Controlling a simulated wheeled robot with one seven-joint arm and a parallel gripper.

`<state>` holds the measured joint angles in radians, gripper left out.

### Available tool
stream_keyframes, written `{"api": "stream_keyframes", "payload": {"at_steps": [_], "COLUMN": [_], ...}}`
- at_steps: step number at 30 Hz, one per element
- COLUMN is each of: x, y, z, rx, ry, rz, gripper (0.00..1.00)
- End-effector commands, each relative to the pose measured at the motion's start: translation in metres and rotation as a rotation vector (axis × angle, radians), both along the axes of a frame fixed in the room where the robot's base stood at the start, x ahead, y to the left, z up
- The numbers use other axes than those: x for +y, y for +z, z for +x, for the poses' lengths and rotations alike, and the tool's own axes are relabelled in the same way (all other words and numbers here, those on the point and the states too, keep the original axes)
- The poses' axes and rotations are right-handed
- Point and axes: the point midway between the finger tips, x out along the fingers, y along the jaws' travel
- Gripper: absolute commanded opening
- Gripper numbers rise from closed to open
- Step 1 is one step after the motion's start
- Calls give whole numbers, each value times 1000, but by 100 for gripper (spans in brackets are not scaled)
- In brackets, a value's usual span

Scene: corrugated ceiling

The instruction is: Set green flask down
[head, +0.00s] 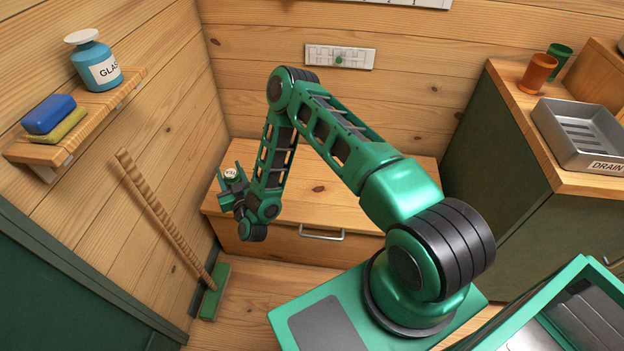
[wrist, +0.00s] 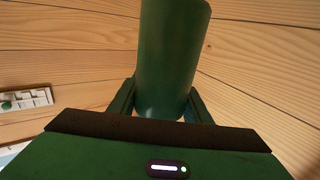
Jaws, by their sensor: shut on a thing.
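The green flask (wrist: 170,60) is a plain dark green cylinder that fills the middle of the wrist view. My gripper (wrist: 163,108) is shut on it, with one finger on each side. In the head view my gripper (head: 231,180) is at the left end of the wooden bench, near the corner of the walls. A round pale top with small dark lettering (head: 231,173) shows between the fingers there. The rest of the flask is hidden in the head view. I cannot tell how far it is above the bench.
The wooden bench (head: 320,207) has a bare top and a front handle. A broom (head: 160,215) leans at the left wall. A shelf (head: 100,110) holds a glass-cleaner bottle (head: 95,62) and sponges (head: 48,114). Cups (head: 538,72) and a drain tray (head: 580,160) stand on the right counter.

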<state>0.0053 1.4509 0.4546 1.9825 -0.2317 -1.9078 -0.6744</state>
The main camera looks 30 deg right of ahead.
Motion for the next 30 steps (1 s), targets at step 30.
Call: {"api": "stream_keyframes", "payload": {"at_steps": [30], "x": [-106], "y": [-77], "z": [49], "rx": [0], "ry": [-1], "rz": [1], "gripper": [12]}}
